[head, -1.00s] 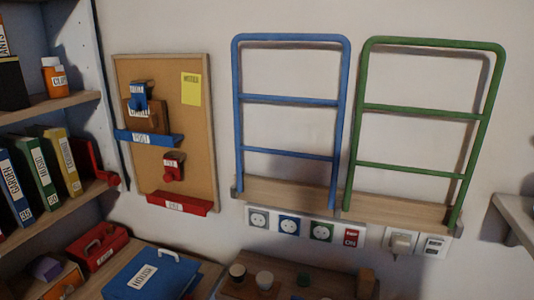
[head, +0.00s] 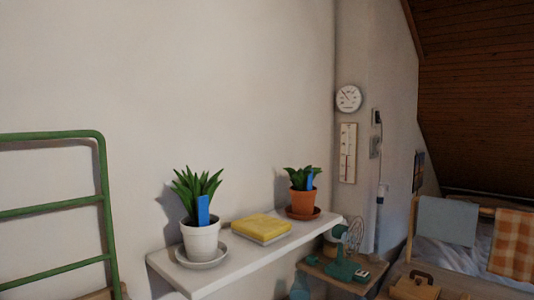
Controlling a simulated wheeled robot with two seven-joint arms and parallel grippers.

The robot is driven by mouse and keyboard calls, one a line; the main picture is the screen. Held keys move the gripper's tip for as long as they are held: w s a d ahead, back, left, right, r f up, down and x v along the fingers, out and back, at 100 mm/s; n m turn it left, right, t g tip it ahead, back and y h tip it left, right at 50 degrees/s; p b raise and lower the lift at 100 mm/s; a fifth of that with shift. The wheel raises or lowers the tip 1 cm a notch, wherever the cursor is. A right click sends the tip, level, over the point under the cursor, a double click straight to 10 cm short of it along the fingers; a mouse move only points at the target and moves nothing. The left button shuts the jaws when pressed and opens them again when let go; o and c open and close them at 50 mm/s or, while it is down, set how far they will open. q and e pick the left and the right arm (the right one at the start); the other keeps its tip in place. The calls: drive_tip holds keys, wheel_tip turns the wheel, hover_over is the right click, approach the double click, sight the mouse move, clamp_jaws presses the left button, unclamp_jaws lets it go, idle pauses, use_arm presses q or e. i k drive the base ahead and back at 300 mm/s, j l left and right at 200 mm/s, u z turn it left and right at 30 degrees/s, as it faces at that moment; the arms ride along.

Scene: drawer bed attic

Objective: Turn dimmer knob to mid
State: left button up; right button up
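No dimmer knob can be made out for certain. A small wall fitting (head: 375,147) is on the far wall, right of the thermometer board, too small to tell what it is. A narrow dark-topped fitting (head: 376,117) is just above it. Neither of my grippers is in the head view.
A white shelf (head: 243,258) holds a white-potted plant (head: 201,240), a yellow book (head: 261,226) and a terracotta-potted plant (head: 303,203). A round dial (head: 349,98) and thermometer board (head: 348,152) hang beyond. A green fan (head: 342,269) stands on a lower wooden surface; a bed (head: 470,262) is at right.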

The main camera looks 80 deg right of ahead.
sight(379, 148)
drive_tip(key=z, duration=3.85)
